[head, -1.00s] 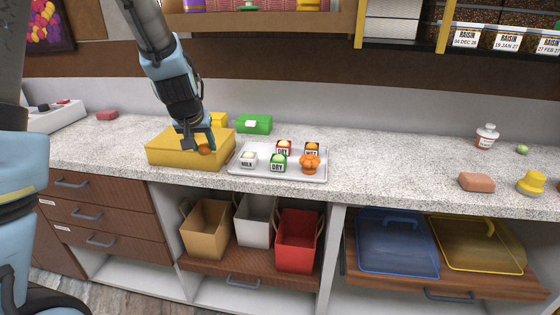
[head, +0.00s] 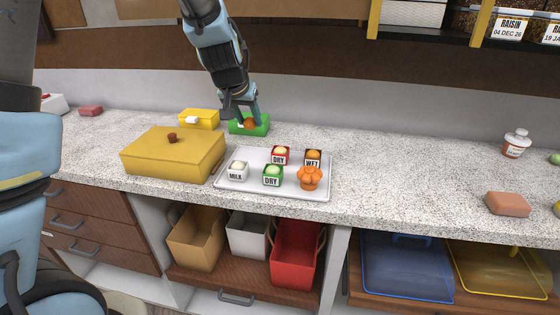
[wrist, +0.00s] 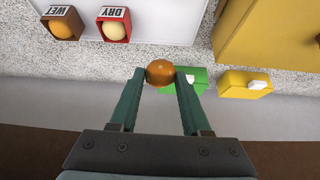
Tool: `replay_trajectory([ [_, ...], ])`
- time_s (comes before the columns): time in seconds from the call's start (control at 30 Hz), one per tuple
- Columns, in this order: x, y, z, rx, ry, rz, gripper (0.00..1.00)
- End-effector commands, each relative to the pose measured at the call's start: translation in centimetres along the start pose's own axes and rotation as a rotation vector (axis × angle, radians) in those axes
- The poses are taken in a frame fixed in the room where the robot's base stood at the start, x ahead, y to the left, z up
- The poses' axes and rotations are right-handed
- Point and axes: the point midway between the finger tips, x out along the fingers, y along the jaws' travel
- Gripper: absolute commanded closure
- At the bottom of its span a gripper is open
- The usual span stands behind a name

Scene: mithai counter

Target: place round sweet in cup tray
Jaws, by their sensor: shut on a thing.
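My gripper (head: 247,120) is shut on a round orange-brown sweet (wrist: 160,72), held between its fingertips. In the head view the sweet (head: 249,124) appears in front of the green box, above the counter behind the tray. The light grey cup tray (head: 318,187) lies on the counter, nearer and to the right. It bears small square cups: a white MILK cup (head: 238,175), a red DRY cup (head: 280,160), a green DRY cup (head: 272,180) and a dark WET cup (head: 313,160). Each cup shows a round sweet on top. The WET cup's sweet is orange-brown.
An orange lobed object (head: 310,178) stands at the tray's right end. A large yellow lidded box (head: 172,158) stands left of the tray. A green box (head: 262,128) and small yellow box (head: 205,119) stand behind. Counter right of the tray is clear up to a pinkish block (head: 507,204).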

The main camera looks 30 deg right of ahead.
Motion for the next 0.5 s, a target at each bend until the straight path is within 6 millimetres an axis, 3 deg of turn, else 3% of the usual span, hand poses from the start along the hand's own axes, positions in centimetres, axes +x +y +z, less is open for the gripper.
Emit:
replay_trajectory([
  [0.5, 5.4, -0.1, 3.5, -0.002, -0.003, -0.001, 1.00],
])
